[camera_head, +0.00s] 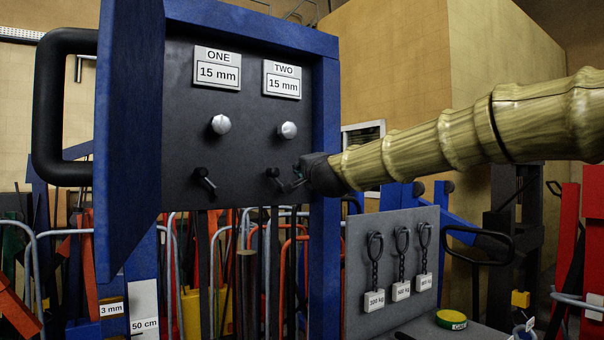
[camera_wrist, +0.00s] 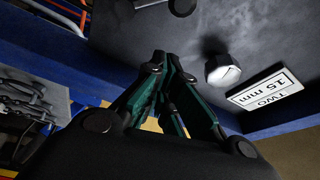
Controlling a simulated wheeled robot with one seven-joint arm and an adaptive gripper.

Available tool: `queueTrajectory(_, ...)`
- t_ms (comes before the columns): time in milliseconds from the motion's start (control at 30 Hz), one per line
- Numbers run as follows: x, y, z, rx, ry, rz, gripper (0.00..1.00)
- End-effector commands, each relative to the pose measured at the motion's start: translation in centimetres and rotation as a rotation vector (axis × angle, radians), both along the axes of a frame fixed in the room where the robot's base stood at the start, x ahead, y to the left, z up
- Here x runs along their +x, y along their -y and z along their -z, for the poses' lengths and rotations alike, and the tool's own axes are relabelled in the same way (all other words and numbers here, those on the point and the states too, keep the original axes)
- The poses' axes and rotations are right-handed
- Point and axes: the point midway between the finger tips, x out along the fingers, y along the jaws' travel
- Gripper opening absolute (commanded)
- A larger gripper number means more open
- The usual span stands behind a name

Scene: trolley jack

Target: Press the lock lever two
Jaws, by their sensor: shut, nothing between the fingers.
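Lock lever two (camera_head: 274,175) is a small black lever on the dark panel, below the white knob (camera_head: 288,130) and the "TWO 15 mm" label (camera_head: 282,80). My gripper (camera_head: 297,182) is just right of the lever, its green-and-black fingers shut and empty. In the head view the fingertips appear close to the lever's end; I cannot tell whether they touch. In the wrist view the shut fingers (camera_wrist: 166,62) point toward the panel.
Lever one (camera_head: 204,180) sits to the left, below its own knob (camera_head: 220,124). A blue frame (camera_head: 326,120) edges the panel on the right, and a blue door (camera_head: 130,130) stands open on the left. A grey board (camera_head: 392,260) with labelled weights stands lower right.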

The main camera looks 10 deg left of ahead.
Motion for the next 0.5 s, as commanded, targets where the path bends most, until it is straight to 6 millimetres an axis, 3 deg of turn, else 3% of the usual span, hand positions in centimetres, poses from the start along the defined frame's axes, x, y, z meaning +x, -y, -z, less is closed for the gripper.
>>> queueTrajectory(200,-3.1,1.7,0.5,0.001,-0.001,0.002,0.0)
queueTrajectory(500,-5.0,2.7,0.5,0.0,0.0,0.003,0.0)
